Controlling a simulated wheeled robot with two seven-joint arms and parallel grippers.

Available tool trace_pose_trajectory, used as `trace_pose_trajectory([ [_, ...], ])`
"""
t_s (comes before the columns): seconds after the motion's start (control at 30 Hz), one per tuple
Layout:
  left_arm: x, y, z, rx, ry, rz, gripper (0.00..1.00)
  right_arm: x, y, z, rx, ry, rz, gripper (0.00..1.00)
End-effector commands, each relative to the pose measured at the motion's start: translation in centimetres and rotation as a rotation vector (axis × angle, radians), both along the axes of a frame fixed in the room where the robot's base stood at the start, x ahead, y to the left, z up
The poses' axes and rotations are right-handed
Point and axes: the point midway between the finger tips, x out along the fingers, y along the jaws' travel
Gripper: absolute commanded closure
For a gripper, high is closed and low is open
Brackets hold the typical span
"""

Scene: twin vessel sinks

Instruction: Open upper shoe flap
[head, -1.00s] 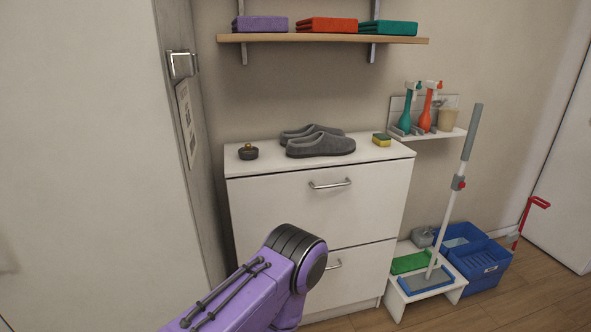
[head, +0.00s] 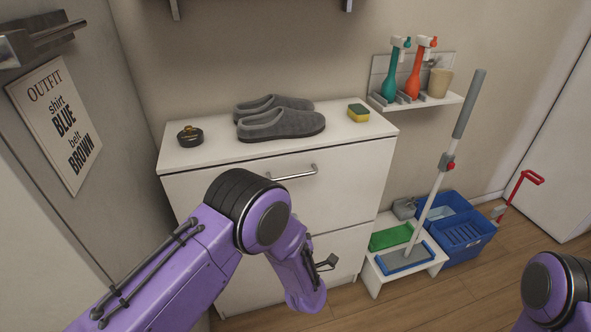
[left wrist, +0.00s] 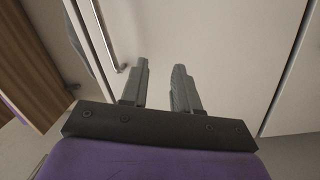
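The upper shoe flap (head: 352,172) is the white upper front of the shoe cabinet and looks closed. Its metal bar handle (head: 298,174) shows just above my left arm. The lower flap (head: 345,248) is partly hidden by that arm. My left gripper (left wrist: 160,72) is open, with two grey fingers apart and nothing between them. They point toward a white cabinet front (left wrist: 220,40). A metal bar handle (left wrist: 122,45) lies left of the fingers, outside them; I cannot tell which flap it belongs to. My right gripper is out of view.
Grey slippers (head: 280,125), a small dark pot (head: 190,136) and a sponge (head: 358,112) sit on the cabinet top. A mop (head: 445,165), a white step (head: 425,265) and blue crates (head: 468,245) stand to the right. A wall poster (head: 62,122) hangs left.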

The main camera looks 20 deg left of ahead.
Motion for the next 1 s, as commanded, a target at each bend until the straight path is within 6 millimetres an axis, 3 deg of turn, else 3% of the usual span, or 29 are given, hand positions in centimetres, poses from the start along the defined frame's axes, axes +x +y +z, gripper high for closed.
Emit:
trace_pose_trajectory([
  [0.03, 1.2, -1.6, 3.2, -0.075, -0.127, 0.024, 0.7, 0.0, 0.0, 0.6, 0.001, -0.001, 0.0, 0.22],
  [0.1, 2.0, -3.0, 5.7, -0.157, -0.25, 0.053, 0.7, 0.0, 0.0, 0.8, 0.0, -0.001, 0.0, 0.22],
  [0.2, 2.7, -3.4, 7.2, -0.206, -0.318, 0.069, 0.7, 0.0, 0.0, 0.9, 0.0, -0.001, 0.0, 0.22],
  [0.63, 9.7, 1.2, 8.8, -0.204, -0.315, 0.066, 0.7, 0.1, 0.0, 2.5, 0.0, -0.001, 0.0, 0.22],
  [1.0, 10.9, 1.9, 8.9, -0.201, -0.312, 0.064, 0.7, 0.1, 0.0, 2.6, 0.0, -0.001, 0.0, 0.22],
])
